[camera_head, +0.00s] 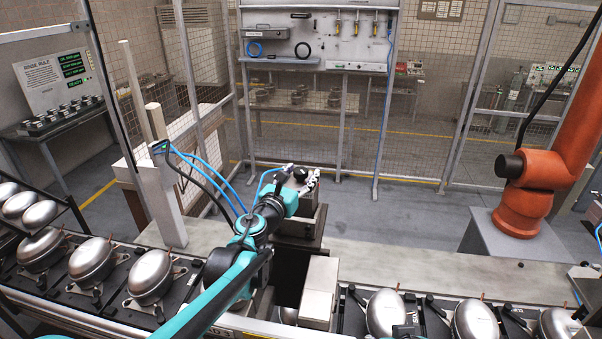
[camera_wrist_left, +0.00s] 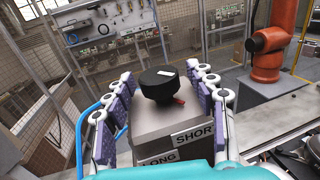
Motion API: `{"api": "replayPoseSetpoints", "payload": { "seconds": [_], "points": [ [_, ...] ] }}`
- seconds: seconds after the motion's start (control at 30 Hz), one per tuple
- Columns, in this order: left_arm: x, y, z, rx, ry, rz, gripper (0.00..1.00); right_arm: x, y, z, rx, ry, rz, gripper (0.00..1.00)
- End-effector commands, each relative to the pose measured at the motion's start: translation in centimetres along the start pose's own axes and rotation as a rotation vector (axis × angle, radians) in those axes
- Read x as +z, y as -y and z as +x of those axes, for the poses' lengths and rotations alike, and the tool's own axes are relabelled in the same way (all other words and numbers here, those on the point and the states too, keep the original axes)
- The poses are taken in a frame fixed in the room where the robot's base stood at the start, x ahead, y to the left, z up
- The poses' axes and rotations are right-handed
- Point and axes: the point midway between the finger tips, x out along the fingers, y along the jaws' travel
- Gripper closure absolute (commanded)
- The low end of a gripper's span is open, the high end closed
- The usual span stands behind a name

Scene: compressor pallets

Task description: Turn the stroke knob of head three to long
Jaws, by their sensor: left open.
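The stroke knob (camera_wrist_left: 158,85) is round and black with a white mark on top, and sits on a grey box (camera_wrist_left: 150,128). A red pointer (camera_wrist_left: 180,100) at its lower right points toward the SHORT label (camera_wrist_left: 194,135); the LONG label (camera_wrist_left: 158,160) is lower left. In the head view the knob (camera_head: 300,174) shows between the fingers. My left gripper (camera_head: 297,179) is open around it, one finger on each side, with visible gaps in the left wrist view (camera_wrist_left: 160,72). Which head number this is cannot be read. My right gripper is not in view.
Silver compressors (camera_head: 92,259) stand on dark pallets along the line at left and right. A grey metal block (camera_head: 319,292) stands in front of the knob box. An orange robot arm (camera_head: 545,170) is at the right. Mesh fencing and a tool panel (camera_head: 318,42) are behind.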

Motion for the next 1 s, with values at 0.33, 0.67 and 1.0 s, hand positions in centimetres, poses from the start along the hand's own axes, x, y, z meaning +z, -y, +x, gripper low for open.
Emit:
{"api": "replayPoseSetpoints", "payload": {
  "seconds": [0.33,0.67,1.0],
  "points": [
    [-0.03,-0.01,0.35,0.001,0.0,-0.001,0.54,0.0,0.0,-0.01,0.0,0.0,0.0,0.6],
    [-0.03,-0.03,0.34,-0.001,0.0,-0.001,0.95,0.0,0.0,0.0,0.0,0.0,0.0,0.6],
    [-0.11,-0.21,0.35,-0.097,0.0,-0.001,0.95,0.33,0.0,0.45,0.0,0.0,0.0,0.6]
  ]
}}
